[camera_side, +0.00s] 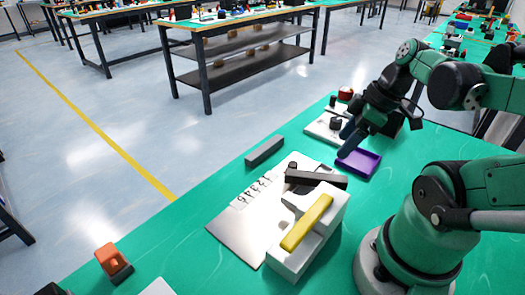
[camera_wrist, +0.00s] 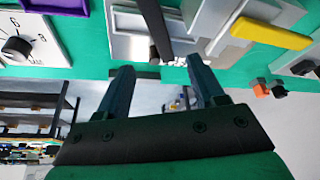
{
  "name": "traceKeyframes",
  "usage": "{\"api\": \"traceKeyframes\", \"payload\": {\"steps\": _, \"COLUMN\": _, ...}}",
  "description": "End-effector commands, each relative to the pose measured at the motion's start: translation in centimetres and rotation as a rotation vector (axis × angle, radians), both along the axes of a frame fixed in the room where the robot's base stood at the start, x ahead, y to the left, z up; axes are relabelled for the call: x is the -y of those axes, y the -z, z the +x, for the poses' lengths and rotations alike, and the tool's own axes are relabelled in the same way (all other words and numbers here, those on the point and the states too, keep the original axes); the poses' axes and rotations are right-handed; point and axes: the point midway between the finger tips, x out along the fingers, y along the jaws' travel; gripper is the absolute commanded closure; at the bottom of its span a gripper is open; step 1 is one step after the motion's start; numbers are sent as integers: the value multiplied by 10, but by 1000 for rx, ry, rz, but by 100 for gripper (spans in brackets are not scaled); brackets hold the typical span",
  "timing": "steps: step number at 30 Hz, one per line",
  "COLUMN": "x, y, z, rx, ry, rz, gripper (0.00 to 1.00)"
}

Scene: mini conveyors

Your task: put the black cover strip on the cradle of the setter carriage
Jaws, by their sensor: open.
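Two dark strips show. One black strip (camera_side: 316,180) lies at the far end of the white setter carriage (camera_side: 292,265); it is in the wrist view (camera_wrist: 155,30) too. A dark grey strip (camera_side: 264,151) lies by the table's far edge, also in the wrist view (camera_wrist: 147,73), partly behind a finger. I cannot tell for sure which is the cover strip. A yellow strip (camera_side: 307,222) lies on top of the carriage; the cradle is not clearly made out. My gripper (camera_side: 346,150) is open and empty by the purple tray, apart from both strips; its fingers (camera_wrist: 162,68) are spread.
A metal plate (camera_side: 237,227) with a numbered scale lies beside the carriage. A purple tray (camera_side: 359,164) and a white box with a dial (camera_side: 325,127) stand at the back. An orange-topped part (camera_side: 112,260) is at front left. Green table between is bare.

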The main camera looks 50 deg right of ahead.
Motion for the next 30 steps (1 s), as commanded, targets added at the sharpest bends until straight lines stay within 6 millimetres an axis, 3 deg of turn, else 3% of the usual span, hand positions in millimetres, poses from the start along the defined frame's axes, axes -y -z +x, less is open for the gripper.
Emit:
{"api": "traceKeyframes", "payload": {"steps": 7, "x": 5, "y": -30, "z": -12, "rx": 1, "ry": 3, "rz": 1, "gripper": 38}}
{"api": "traceKeyframes", "payload": {"steps": 14, "x": 6, "y": -42, "z": -14, "rx": -5, "ry": 8, "rz": -2, "gripper": 38}}
{"api": "traceKeyframes", "payload": {"steps": 20, "x": -11, "y": -28, "z": 18, "rx": -19, "ry": 119, "rz": -47, "gripper": 38}}
{"api": "traceKeyframes", "payload": {"steps": 24, "x": -39, "y": -19, "z": 52, "rx": 49, "ry": 243, "rz": -65, "gripper": 38}}
{"api": "traceKeyframes", "payload": {"steps": 30, "x": -84, "y": -17, "z": 82, "rx": 180, "ry": 353, "rz": 0, "gripper": 38}}
